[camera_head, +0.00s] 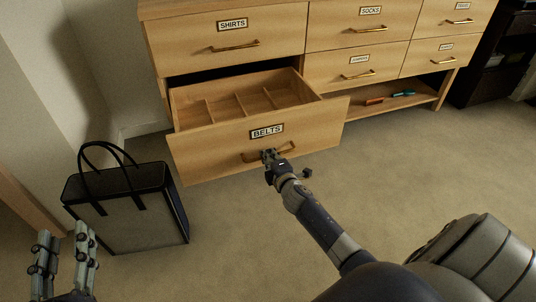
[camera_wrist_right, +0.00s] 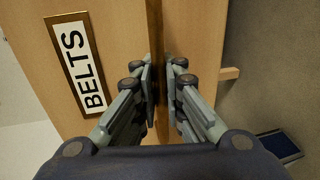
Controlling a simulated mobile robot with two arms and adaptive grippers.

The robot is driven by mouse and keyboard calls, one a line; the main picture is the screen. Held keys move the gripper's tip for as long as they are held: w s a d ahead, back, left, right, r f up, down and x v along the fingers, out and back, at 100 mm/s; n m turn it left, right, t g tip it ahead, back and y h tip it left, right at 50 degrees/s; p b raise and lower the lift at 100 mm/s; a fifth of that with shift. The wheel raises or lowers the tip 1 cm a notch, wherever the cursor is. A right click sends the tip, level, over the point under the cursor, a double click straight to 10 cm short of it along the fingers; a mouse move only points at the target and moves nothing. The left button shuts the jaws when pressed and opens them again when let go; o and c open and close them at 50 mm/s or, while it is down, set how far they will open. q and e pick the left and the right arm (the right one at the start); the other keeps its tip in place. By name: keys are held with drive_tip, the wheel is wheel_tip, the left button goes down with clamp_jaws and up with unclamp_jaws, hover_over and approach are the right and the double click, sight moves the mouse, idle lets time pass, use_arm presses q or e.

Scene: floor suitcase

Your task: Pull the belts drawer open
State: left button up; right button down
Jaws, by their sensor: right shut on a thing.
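The belts drawer (camera_head: 215,150) is pulled out from the wooden dresser, and its divided inside shows no belts in the part I can see. Its front has a BELTS label (camera_head: 266,131), also large in the right wrist view (camera_wrist_right: 80,62). My right gripper (camera_head: 269,155) is shut on the brass drawer handle (camera_head: 288,149). In the right wrist view the two fingers (camera_wrist_right: 161,85) close on either side of the handle bar, which they partly hide. My left gripper (camera_head: 63,255) is open and empty at the lower left, away from the drawer.
A bag with black handles (camera_head: 135,215) stands on the floor left of the drawer. The shirts drawer (camera_head: 285,28) above and the socks drawer (camera_head: 385,15) are shut. A low shelf (camera_head: 425,96) holds small red and teal items. Carpet right of the drawer is clear.

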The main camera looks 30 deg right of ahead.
drive_tip(key=c, duration=1.7)
unclamp_jaws()
drive_tip(key=v, duration=1.2)
drive_tip(key=shift+r, duration=0.1)
